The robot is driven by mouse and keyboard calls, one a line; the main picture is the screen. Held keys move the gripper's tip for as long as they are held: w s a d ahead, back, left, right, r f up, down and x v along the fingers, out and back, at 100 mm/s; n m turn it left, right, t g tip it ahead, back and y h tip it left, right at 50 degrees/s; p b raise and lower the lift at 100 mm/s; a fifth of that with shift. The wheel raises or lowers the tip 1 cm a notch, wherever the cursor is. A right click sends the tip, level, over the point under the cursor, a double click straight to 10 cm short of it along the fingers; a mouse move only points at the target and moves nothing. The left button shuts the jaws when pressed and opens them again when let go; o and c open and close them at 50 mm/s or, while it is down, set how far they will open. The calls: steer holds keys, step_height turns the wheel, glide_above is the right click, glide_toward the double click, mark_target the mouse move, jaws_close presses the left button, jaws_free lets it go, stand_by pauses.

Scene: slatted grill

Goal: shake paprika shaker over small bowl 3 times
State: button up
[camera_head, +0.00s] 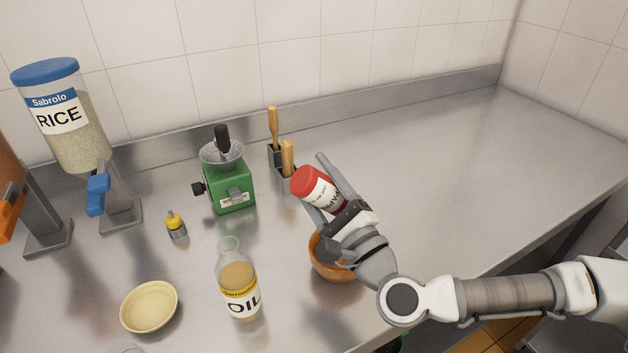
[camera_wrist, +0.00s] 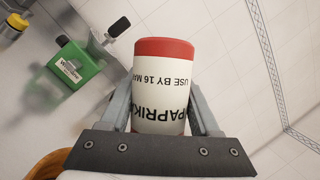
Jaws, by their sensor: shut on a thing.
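The paprika shaker (camera_head: 322,190) has a red cap and a white label. My gripper (camera_head: 334,185) is shut on it and holds it tilted, cap toward the upper left, above the counter. In the wrist view the shaker (camera_wrist: 163,85) sits between the two fingers of my gripper (camera_wrist: 160,120), its label reading PAPRIKA. A brown bowl (camera_head: 325,266) stands on the counter just below my gripper, partly hidden by it. A smaller pale yellow bowl (camera_head: 149,306) stands empty at the lower left, well apart from the shaker.
An oil bottle (camera_head: 238,283) stands between the two bowls. A green grinder (camera_head: 231,188), a holder with wooden-handled tools (camera_head: 283,175), a small yellow-topped bottle (camera_head: 176,226) and a rice dispenser (camera_head: 65,120) stand farther back. The counter's right side (camera_head: 450,160) is clear.

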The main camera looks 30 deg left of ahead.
step_height(320, 180, down, 7)
steer(key=b, duration=0.6)
steer(key=shift+f, duration=0.1)
step_height(320, 180, up, 7)
steer(key=p, duration=0.6)
steer(key=shift+r+p, duration=0.2)
steer(key=shift+p, duration=0.2)
steer(key=shift+f, duration=0.1)
steer(key=shift+f, duration=0.1)
step_height(320, 180, down, 7)
steer(key=b, duration=0.6)
